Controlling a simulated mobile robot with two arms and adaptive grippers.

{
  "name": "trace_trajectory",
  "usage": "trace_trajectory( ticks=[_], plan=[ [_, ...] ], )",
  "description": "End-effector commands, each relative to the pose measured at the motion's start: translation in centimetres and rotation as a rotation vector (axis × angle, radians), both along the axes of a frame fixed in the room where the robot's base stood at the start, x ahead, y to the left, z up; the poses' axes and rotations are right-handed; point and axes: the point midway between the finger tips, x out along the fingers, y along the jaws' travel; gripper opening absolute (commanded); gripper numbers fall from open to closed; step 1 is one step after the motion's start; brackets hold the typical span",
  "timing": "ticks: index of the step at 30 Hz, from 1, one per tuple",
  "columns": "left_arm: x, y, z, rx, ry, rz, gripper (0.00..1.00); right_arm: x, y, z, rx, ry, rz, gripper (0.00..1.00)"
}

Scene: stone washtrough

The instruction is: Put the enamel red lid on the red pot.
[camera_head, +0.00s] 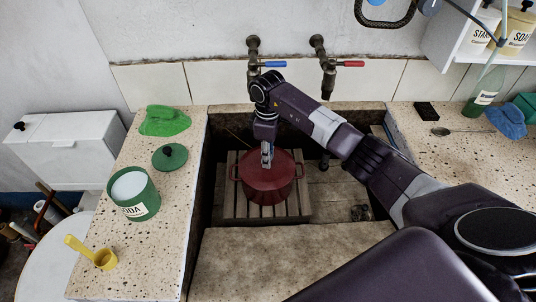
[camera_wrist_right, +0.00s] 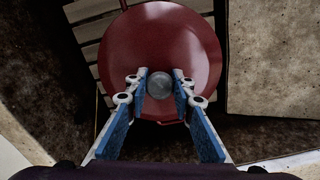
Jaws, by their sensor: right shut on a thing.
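The red pot (camera_head: 267,196) stands on a wooden slatted rack inside the stone trough, with a side handle showing at each side. The red lid (camera_head: 282,170) lies over the top of the pot; in the head view I see no clear gap between them. My right gripper (camera_head: 267,158) comes down from above and is shut on the lid's knob. In the right wrist view the round grey knob (camera_wrist_right: 160,85) sits between the fingers of the right gripper (camera_wrist_right: 160,88), with the red lid (camera_wrist_right: 160,40) below. My left gripper is not in view.
The slatted rack (camera_head: 238,208) lies in the trough, whose stone walls surround the pot. Two taps (camera_head: 253,58) are on the wall behind. A green soda tin (camera_head: 133,200), green lid (camera_head: 170,157), green cloth (camera_head: 164,121) and yellow scoop (camera_head: 103,259) are on the left ledge.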

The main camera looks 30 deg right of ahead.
Motion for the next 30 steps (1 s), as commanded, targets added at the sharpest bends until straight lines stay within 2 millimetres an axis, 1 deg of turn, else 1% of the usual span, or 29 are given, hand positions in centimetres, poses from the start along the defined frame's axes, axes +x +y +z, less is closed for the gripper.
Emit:
trace_trajectory(
  ticks=[10, 18, 30],
  plan=[
    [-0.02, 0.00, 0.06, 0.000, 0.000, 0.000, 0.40, 0.05, 0.00, 0.11, 0.000, -0.001, 0.000, 0.00],
    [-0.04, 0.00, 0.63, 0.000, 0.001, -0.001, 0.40, 0.12, -0.01, 0.41, 0.001, -0.002, -0.001, 0.00],
    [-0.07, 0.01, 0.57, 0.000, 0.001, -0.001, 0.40, 0.12, -0.01, 0.32, 0.000, -0.001, 0.000, 0.00]
  ],
)
